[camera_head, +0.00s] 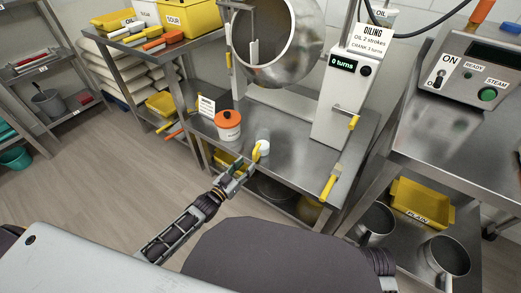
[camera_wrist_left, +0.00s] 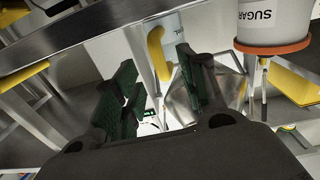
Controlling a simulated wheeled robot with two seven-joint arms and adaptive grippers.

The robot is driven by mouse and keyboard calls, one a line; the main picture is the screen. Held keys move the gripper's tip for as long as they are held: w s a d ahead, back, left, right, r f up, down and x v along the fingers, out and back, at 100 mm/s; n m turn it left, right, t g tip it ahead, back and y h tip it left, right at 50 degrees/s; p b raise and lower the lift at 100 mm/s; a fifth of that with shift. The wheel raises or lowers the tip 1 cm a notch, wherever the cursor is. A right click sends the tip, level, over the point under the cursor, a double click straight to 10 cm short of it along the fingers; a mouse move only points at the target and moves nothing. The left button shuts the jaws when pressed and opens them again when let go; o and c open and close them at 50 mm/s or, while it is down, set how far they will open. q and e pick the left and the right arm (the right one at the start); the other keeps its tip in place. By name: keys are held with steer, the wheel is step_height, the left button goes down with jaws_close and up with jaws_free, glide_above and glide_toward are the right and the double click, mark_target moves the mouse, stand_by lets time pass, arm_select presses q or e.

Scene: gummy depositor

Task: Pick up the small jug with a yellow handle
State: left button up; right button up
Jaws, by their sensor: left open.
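The small white jug (camera_head: 264,147) stands on the steel table, near its front edge. Its yellow handle (camera_head: 256,153) faces my left gripper. In the left wrist view the yellow handle (camera_wrist_left: 157,48) shows beyond the fingers, lined up with the gap between them. My left gripper (camera_head: 240,170) is open and empty, just in front of and slightly left of the handle. Its dark green fingers (camera_wrist_left: 160,88) stand apart in the left wrist view. I cannot tell if they touch the handle. My right gripper is not in view.
A white sugar tub with an orange lid (camera_head: 228,118) stands left of the jug; it also shows in the left wrist view (camera_wrist_left: 272,22). A steel drum (camera_head: 278,45) hangs behind.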

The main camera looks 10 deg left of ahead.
mark_target(254, 161)
arm_select(q)
steer(key=shift+x, duration=0.75)
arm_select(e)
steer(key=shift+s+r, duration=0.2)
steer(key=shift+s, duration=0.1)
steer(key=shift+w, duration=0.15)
arm_select(q)
steer(key=b+x, duration=0.2)
steer(key=x, duration=0.3)
steer(key=shift+d, duration=0.15)
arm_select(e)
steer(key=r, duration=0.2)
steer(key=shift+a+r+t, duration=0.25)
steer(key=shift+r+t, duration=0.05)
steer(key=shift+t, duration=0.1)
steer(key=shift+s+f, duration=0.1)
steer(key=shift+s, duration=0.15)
arm_select(q)
steer(key=shift+c, duration=0.2)
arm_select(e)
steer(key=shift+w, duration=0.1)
arm_select(q)
jaws_close()
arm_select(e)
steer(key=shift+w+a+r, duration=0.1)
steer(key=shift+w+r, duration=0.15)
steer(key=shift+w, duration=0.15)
